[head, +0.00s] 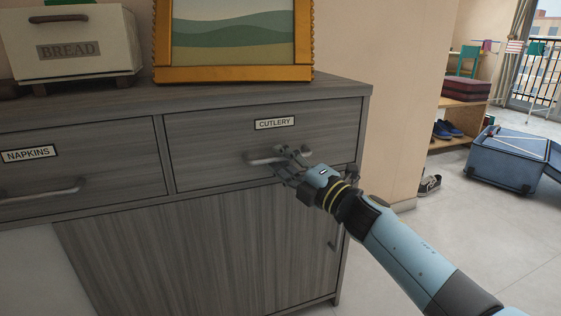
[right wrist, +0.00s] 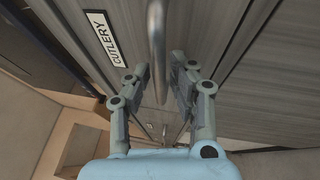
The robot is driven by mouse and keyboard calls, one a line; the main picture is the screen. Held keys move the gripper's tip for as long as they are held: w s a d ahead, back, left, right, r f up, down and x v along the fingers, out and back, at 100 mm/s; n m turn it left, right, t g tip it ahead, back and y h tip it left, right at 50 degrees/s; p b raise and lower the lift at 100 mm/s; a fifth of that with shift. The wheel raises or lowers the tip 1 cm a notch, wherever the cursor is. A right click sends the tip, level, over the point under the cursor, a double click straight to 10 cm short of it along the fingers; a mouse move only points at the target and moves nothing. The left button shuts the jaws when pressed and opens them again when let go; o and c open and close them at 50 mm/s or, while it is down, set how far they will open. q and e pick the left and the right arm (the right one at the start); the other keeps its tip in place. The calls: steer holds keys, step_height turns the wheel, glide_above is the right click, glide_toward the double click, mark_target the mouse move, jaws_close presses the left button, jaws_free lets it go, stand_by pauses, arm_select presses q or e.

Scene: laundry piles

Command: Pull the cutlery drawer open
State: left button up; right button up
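The cutlery drawer (head: 215,135) is the right drawer of a grey wooden cabinet, and its front looks flush, so it is shut. It bears a white CUTLERY label (head: 275,123). Its metal bar handle (head: 262,159) sits below the label, with its right end hidden by my right gripper (head: 290,163). In the right wrist view, the fingers (right wrist: 156,80) stand apart on either side of the handle (right wrist: 157,40), with gaps visible. I cannot tell whether either finger touches it. My left gripper is not in view.
A NAPKINS drawer (head: 75,165) is to the left and a cupboard door (head: 190,250) below. A bread box (head: 75,45) and gold picture frame (head: 235,74) stand on top.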

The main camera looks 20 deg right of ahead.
steer(key=shift+w+a+r, duration=0.1)
steer(key=shift+w+a, duration=0.05)
steer(key=shift+w, duration=0.1)
jaws_close()
stand_by(0.3)
